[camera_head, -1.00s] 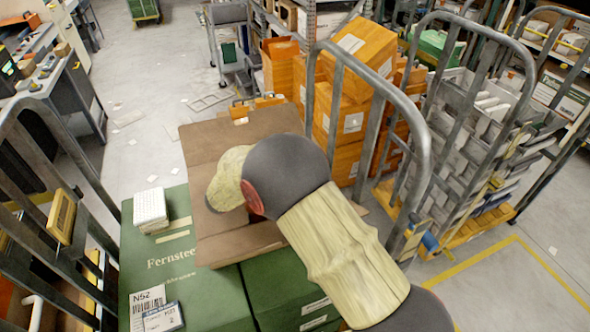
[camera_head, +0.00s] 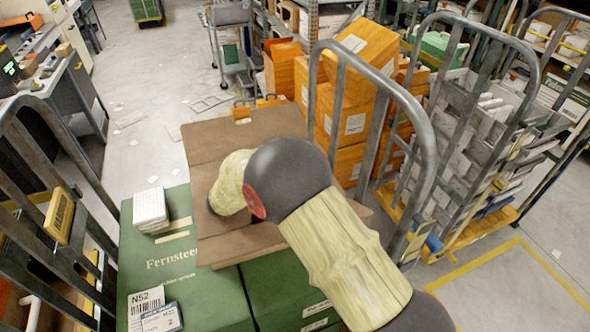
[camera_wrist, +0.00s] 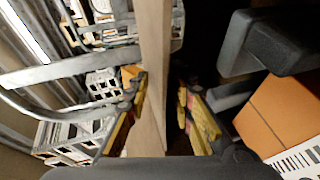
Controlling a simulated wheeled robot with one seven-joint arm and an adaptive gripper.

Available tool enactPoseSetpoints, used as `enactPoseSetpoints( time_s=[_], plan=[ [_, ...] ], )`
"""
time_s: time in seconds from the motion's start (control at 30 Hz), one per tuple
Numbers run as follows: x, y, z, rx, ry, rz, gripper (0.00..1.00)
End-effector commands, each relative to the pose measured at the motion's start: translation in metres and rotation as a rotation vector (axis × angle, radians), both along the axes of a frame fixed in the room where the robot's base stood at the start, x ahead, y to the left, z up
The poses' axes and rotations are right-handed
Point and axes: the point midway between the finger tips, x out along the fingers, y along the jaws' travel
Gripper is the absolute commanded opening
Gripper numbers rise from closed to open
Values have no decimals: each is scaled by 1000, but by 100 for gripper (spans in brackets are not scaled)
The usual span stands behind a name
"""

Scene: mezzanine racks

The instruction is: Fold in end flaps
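The brown cardboard box (camera_head: 240,128) has a broad flap spread out at the back and more brown panel at its left and front. It sits at the green boxes on the cart. My arm covers its middle in the head view, so its inside and other end flap are hidden there. In the wrist view, a tan cardboard panel (camera_wrist: 153,85) runs edge-on between the fingers of my gripper (camera_wrist: 160,118). The fingers, with yellow and red pads, stand apart on either side of it. A dark gap shows between panel and right finger. My gripper is hidden in the head view.
A green box (camera_head: 190,295) with a white stack (camera_head: 150,207) and labels lies at front left. Grey cart rails (camera_head: 425,150) rise close on the right, others (camera_head: 60,140) on the left. Orange boxes (camera_head: 350,125) stand behind. Floor (camera_head: 150,100) at back left is mostly clear.

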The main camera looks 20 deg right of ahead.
Motion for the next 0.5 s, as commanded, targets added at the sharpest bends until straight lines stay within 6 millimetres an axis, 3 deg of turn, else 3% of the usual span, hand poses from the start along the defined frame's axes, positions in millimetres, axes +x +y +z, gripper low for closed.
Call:
enactPoseSetpoints(
  time_s=[0.5],
  plan=[
    [1, 1, 5, -1, -6, 1, 21]
  ],
)
